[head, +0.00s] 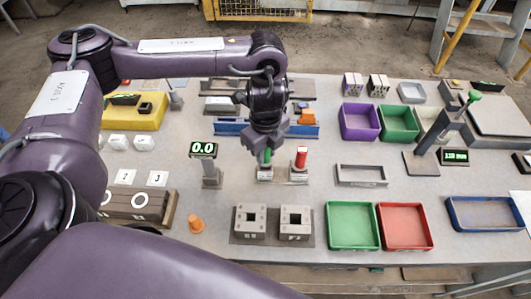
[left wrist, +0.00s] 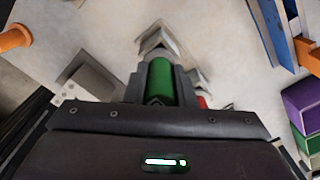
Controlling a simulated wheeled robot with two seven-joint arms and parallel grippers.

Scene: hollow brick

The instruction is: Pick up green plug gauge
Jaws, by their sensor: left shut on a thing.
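The green plug gauge (head: 267,157) stands upright at its stand (head: 264,174) near the middle of the table. My left gripper (head: 267,150) is over it from above and is shut on its upper part. In the left wrist view the green plug gauge (left wrist: 160,80) shows between the fingers of the left gripper (left wrist: 157,95). Whether the gauge still touches the stand, I cannot tell. A red plug gauge (head: 301,157) stands upright in its own stand just to the right. My right gripper is not in view.
A display reading 0.0 (head: 203,149) stands to the left. Two hollow bricks (head: 250,222) sit in front, and an orange cone (head: 195,223) is at front left. Green (head: 353,247) and red (head: 405,247) trays lie front right. A grey tray (head: 361,183) lies right of the gauges.

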